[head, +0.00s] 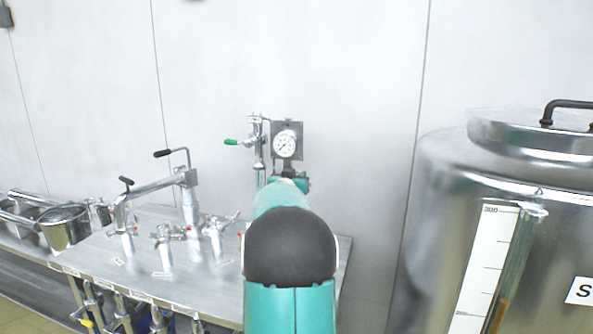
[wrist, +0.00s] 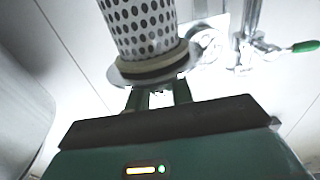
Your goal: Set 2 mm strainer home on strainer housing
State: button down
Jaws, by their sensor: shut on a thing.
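The strainer (wrist: 142,25), a pale perforated cylinder with a wide flange ring at its base, fills the top middle of the wrist view. Its upper end is cut off by the picture edge. My gripper (wrist: 157,95) is shut on the strainer at its flange end, with both fingers reaching up to the ring. In the head view my own arm covers the middle, and the strainer cannot be made out there. I cannot pick out the strainer housing with certainty in either view.
A round pressure gauge (head: 286,143) and a green-handled valve (head: 240,142) stand by the wall beyond my arm. A steel bench (head: 200,285) with several taps is at left. A large steel tank (head: 440,215) stands close at right.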

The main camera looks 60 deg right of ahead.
jog(key=shift+f, duration=7.2)
jog(key=shift+f, duration=0.4)
jog(key=c, duration=1.1)
grip_release()
jog(key=shift+c, duration=0.2)
jog(key=shift+f, duration=0.15)
jog(key=shift+a, duration=0.15)
jog(key=s+a, duration=0.2)
jog(key=a, duration=1.1)
jog(key=shift+a+r, duration=0.15)
jog(key=shift+r, duration=0.05)
